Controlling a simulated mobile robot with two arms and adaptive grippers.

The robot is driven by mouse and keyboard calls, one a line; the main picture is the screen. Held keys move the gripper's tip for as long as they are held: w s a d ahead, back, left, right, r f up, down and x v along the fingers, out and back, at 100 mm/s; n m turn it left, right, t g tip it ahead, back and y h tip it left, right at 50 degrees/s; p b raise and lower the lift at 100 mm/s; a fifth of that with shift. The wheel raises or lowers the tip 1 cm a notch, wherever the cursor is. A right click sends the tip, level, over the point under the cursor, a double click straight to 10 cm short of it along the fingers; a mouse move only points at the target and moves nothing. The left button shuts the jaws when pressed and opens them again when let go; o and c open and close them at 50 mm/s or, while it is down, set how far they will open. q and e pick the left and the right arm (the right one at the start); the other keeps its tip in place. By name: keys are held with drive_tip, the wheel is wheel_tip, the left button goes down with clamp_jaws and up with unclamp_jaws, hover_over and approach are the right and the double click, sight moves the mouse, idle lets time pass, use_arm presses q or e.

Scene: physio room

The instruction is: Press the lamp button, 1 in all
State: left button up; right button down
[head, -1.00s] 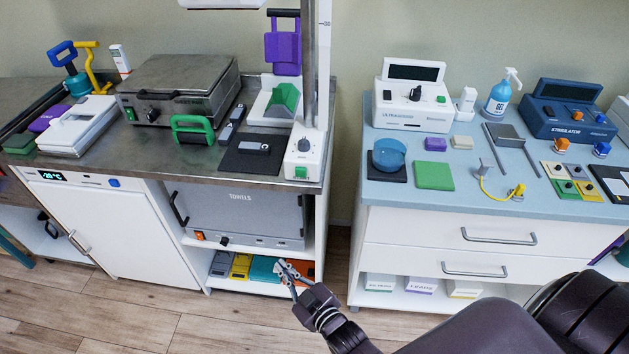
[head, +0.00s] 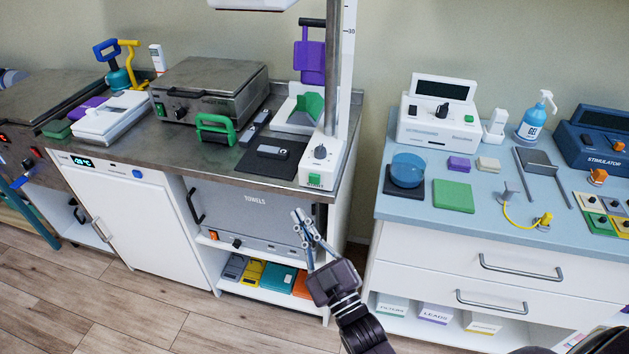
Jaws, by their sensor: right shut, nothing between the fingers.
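The lamp has a white base (head: 327,165) at the right front corner of the steel counter, with a pole (head: 334,70) rising from it. A white head (head: 253,4) shows at the top edge, partly cut off. The base carries a dark knob and, below it, a small green button (head: 314,180) on its front. My right gripper (head: 300,214) is shut and empty. In the picture it is just below the button, in front of the towel cabinet (head: 250,212), and apart from the button. My left gripper is out of view.
A dark mat (head: 264,163) with a small device lies left of the lamp base. A gap separates the counter from the blue-topped cabinet (head: 400,208) at right. Floor is clear at lower left.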

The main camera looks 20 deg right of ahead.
sight(315, 179)
drive_tip(key=shift+w+d+b, duration=0.4)
drive_tip(key=shift+w+d, duration=0.45)
drive_tip(key=shift+w, duration=0.35)
drive_tip(key=shift+w+d+b, duration=0.35)
drive_tip(key=shift+w+d, duration=0.45)
drive_tip(key=shift+w, duration=0.45)
drive_tip(key=shift+w+d+b, duration=0.4)
drive_tip(key=shift+w+d, duration=0.45)
drive_tip(key=shift+w, duration=0.45)
drive_tip(key=shift+w+d, duration=0.25)
